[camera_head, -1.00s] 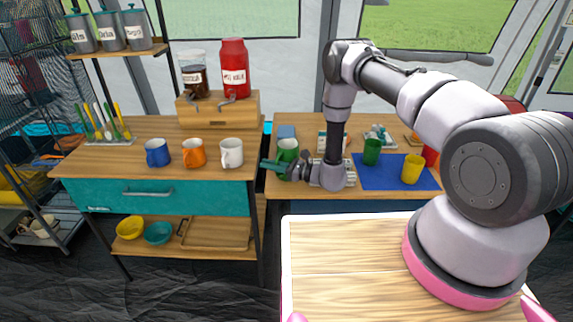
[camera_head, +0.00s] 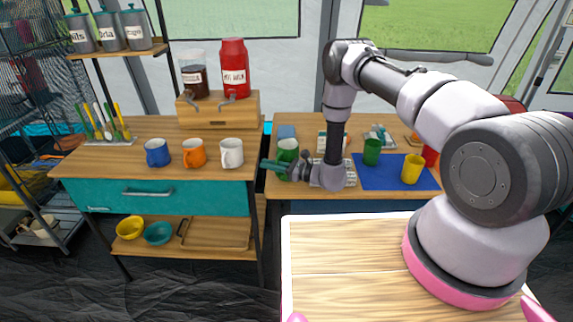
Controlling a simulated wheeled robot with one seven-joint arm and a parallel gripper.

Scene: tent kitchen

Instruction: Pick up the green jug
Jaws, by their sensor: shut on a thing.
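The green jug (camera_head: 288,145), green outside with a pale inside, stands upright at the left end of the right-hand table. My gripper (camera_head: 277,166) reaches in from the right at the jug's lower part, with its teal fingers pointing left. It is shut on the jug. My gripper and wrist hide the jug's lower part, so I cannot tell whether its base touches the table.
White (camera_head: 231,152), orange (camera_head: 194,153) and blue mugs (camera_head: 157,152) stand on the left table. A green cup (camera_head: 372,151) and a yellow cup (camera_head: 412,169) stand on the blue mat (camera_head: 385,182) to the right. A narrow gap separates the tables.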

